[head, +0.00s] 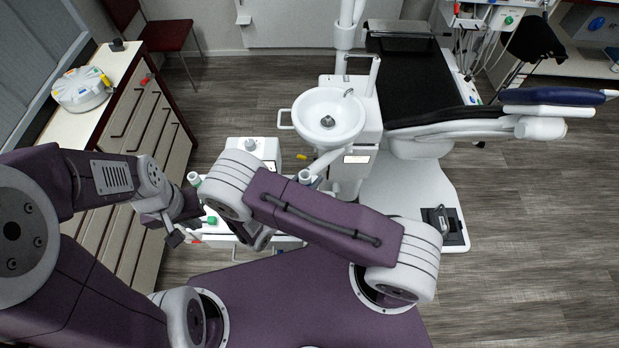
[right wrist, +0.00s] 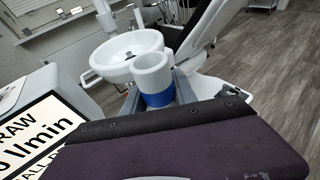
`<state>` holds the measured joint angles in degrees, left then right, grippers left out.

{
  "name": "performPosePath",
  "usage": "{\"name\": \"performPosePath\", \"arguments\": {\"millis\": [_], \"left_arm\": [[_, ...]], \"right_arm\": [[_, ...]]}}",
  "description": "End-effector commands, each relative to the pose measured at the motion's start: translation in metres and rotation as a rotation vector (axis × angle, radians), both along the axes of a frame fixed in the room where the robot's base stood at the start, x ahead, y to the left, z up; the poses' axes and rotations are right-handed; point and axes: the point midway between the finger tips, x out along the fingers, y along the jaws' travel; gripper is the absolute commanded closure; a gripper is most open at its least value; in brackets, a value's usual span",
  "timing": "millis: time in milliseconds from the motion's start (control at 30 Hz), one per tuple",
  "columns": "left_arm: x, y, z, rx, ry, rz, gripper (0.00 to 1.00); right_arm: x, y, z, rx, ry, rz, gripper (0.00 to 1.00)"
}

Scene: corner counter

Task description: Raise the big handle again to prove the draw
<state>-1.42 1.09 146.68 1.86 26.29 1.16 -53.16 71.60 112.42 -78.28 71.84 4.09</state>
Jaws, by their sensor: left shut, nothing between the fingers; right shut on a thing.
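The big handle is a wide white hollow cylinder with a blue band (right wrist: 154,80) in the right wrist view. My right gripper (right wrist: 157,96) is shut on it, with a grey finger on each side of the band. In the head view my purple right arm hides most of this gripper and handle. My left gripper (head: 176,238) is shut and empty, low beside a white unit (head: 215,231) with green-ended fittings. A sign (right wrist: 40,135) with large black letters, partly readable as "DRAW" and "l/min", stands at the left of the right wrist view.
A white basin (head: 340,97) stands just beyond, beside a black dental chair (head: 415,85). A drawer cabinet (head: 150,120) with a round white device (head: 82,90) is at the left. A foot pedal (head: 441,222) sits on the chair's base. The floor at the right is clear.

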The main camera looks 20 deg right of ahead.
Motion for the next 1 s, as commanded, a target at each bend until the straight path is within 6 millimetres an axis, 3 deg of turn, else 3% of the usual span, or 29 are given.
{"name": "performPosePath", "arguments": {"millis": [500, 1000], "left_arm": [[0.0, 0.0, 0.028, 0.0, 0.0, 0.0, 1.0], [0.0, 0.0, 0.028, 0.0, 0.0, 0.0, 1.0]], "right_arm": [[0.0, 0.0, 0.036, -0.001, -0.002, 0.0, 1.0], [0.0, 0.0, 0.036, -0.002, -0.001, 0.0, 1.0]]}}
